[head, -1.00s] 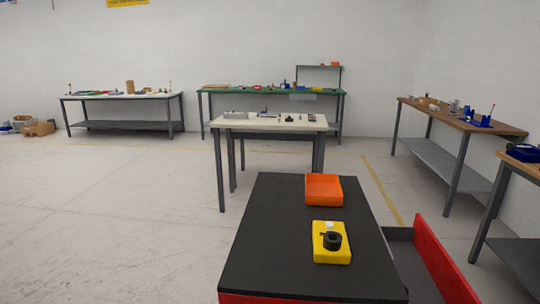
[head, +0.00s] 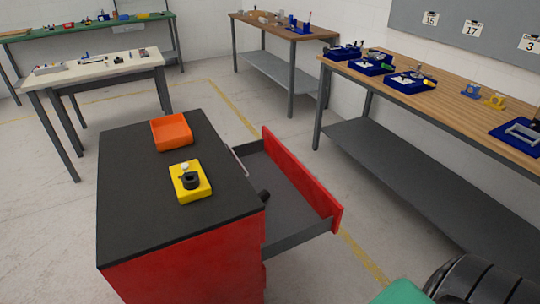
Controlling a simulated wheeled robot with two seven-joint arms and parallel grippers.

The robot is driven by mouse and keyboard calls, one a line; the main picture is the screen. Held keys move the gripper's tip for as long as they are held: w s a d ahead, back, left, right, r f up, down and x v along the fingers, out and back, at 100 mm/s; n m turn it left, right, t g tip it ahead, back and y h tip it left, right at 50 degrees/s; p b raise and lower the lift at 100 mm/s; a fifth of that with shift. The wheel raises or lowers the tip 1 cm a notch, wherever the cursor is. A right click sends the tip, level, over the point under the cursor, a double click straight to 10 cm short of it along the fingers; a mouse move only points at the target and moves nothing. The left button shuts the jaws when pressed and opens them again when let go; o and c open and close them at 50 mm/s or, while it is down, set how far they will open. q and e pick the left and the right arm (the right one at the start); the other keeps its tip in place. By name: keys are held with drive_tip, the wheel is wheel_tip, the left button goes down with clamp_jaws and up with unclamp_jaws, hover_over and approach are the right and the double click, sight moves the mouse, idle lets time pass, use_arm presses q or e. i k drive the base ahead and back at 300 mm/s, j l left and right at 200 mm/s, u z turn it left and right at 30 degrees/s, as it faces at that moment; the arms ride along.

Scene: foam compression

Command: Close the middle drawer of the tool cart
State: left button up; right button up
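The tool cart (head: 125,190) has a black top and red sides and stands in the left middle of the head view. A drawer with a grey inside and a red front (head: 300,178) is pulled well out from the cart's right side. Its inside looks empty where visible. I cannot tell from this angle whether it is the middle one; the other drawers are hidden. A small dark piece (head: 263,196) shows at the cart's edge beside the drawer. Neither of my grippers is in view.
An orange bin (head: 171,132) and a yellow block with a black round part (head: 190,182) sit on the cart top. A long wooden bench (head: 440,105) stands to the right, with clear floor between it and the drawer. A dark and green shape fills the lower right corner.

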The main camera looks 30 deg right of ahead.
sight(299, 209)
drive_tip(key=l, duration=0.5)
drive_tip(key=k+l, duration=0.1)
drive_tip(key=l, duration=0.4)
drive_tip(key=k+l+u, duration=0.1)
drive_tip(key=l, duration=0.9)
drive_tip(key=k+l, duration=0.15)
drive_tip(key=l, duration=0.35)
drive_tip(key=l+u, duration=0.1)
drive_tip(key=l, duration=0.4)
drive_tip(key=k+l, duration=0.15)
drive_tip(key=l, duration=0.35)
drive_tip(key=k+l, duration=0.1)
drive_tip(key=l, duration=0.35)
drive_tip(key=l+u, duration=0.05)
